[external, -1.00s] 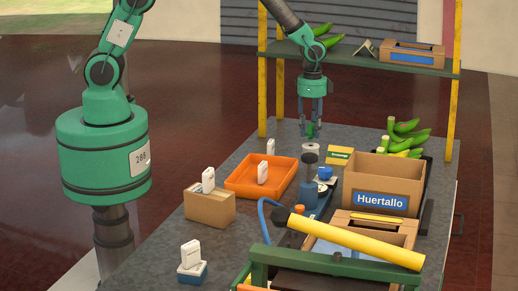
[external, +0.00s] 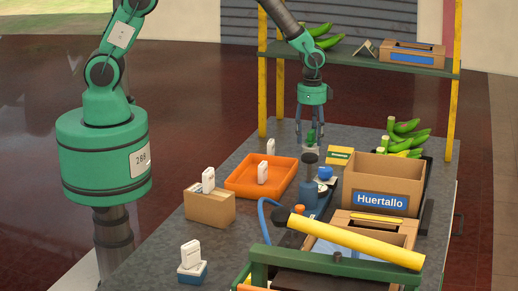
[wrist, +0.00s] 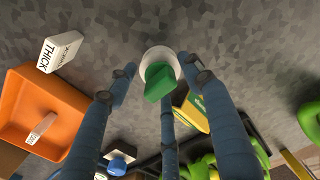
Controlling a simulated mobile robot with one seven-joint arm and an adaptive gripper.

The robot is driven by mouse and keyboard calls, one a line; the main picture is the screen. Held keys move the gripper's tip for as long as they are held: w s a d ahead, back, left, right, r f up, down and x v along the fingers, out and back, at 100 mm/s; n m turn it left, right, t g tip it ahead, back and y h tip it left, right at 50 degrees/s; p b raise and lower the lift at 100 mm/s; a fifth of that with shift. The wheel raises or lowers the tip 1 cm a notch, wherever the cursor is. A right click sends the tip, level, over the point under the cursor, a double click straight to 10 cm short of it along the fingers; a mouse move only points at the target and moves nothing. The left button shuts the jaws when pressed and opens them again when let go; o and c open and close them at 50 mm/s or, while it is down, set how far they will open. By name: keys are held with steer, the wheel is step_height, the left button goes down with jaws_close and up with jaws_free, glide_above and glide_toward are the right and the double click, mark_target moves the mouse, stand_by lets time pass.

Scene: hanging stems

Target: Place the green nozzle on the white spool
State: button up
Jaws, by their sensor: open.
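My gripper (external: 310,142) is open above the far part of the table, its blue fingers spread around the green nozzle. The green nozzle (external: 311,136) is over the white spool and appears to rest on it; it also shows in the wrist view (wrist: 159,84), apart from the fingertips. The white spool (external: 310,149) stands on the grey table and is partly hidden by the fingers and a blue-grey post in the external view. In the wrist view, its pale round rim (wrist: 155,54) shows behind the nozzle.
An orange tray (external: 240,188) lies to the left, with white boxes in and near it. A yellow-green box (external: 340,155) is close on the right. A blue-grey post (external: 309,183) stands in front. An open carton (external: 382,180) and green bananas (external: 408,135) are farther right.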

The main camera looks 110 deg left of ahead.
mark_target(308, 132)
steer(key=shift+r, duration=0.1)
step_height(308, 132, up, 12)
steer(key=p, duration=0.1)
stand_by(0.6)
stand_by(0.6)
steer(key=shift+r, duration=0.1)
